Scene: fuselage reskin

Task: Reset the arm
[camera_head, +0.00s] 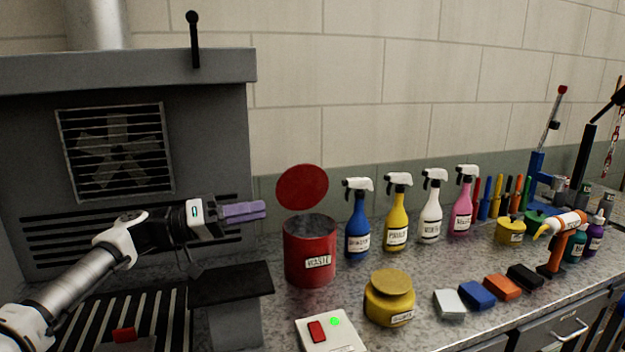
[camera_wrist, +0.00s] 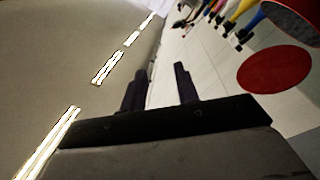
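My gripper (camera_head: 262,209) is held up in front of the grey vented cabinet, left of and above the red waste can, with its purple fingers pointing right. In the wrist view my gripper (camera_wrist: 157,76) shows two dark fingers with a clear gap and nothing between them. My arm reaches in from the lower left. The fingers are apart from the can and touch nothing that I can see.
The red waste can (camera_head: 309,262) stands with its lid (camera_head: 302,187) raised. Spray bottles, including a blue one (camera_head: 357,222), line the wall. A yellow jar (camera_head: 389,299), a switch box (camera_head: 331,332) and coloured blocks (camera_head: 477,294) sit in front. A dark-topped stand (camera_head: 231,284) is below my gripper.

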